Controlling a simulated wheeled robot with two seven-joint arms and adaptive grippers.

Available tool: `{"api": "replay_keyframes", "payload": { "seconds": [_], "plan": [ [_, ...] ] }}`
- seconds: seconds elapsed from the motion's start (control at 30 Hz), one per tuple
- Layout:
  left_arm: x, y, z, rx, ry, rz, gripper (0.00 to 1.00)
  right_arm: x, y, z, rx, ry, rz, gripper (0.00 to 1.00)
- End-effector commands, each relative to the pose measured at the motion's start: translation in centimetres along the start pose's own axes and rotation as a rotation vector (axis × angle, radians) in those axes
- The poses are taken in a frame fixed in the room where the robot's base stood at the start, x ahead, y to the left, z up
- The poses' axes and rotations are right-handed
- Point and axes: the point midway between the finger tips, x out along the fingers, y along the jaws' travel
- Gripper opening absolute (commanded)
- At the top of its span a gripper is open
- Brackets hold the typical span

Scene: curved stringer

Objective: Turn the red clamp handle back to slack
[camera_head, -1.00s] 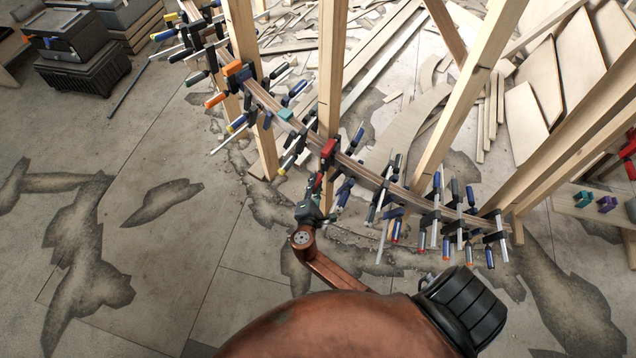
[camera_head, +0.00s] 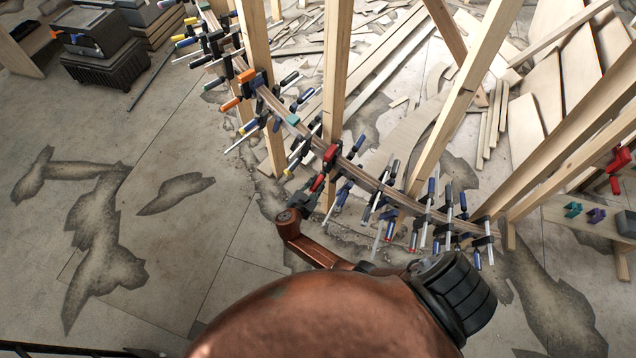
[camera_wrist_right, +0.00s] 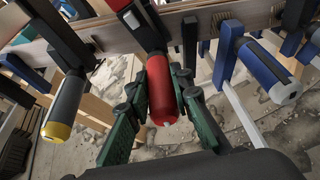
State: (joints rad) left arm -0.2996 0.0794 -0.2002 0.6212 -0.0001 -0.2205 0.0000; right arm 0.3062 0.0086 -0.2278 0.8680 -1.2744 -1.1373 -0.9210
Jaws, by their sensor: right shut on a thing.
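The red clamp (camera_head: 331,157) sits on the curved wooden stringer (camera_head: 365,177) near the middle of the head view. Its red handle (camera_wrist_right: 159,88) hangs down in the middle of the right wrist view. My right gripper (camera_wrist_right: 160,105) has its green fingers on both sides of the handle's lower part, shut on it. In the head view my right gripper (camera_head: 307,200) is small and dark below the clamp, at the end of my copper arm, and partly hidden. My left gripper is in neither view.
Clamps with blue handles (camera_wrist_right: 268,72) and a yellow-tipped handle (camera_wrist_right: 64,108) hang close on either side. Upright wooden posts (camera_head: 335,90) stand along the stringer. Another red clamp (camera_head: 618,160) is at the far right. The floor at left is open.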

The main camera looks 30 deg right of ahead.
Motion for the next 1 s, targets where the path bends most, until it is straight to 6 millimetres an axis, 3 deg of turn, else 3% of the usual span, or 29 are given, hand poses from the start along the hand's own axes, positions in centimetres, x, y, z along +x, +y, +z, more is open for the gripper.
{"api": "replay_keyframes", "payload": {
  "seconds": [0.67,0.7,0.9,1.0],
  "plan": [
    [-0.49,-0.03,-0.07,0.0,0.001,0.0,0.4,0.02,-0.02,-0.08,-0.053,0.001,-0.022,0.0],
    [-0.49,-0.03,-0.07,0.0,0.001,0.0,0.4,0.02,-0.02,-0.07,-0.053,0.001,-0.022,0.23],
    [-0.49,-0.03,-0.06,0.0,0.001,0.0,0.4,0.02,0.0,-0.05,-0.052,0.001,-0.022,0.37],
    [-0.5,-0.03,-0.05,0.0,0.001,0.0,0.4,0.01,0.02,-0.04,-0.052,0.001,-0.022,0.38]
  ]
}}
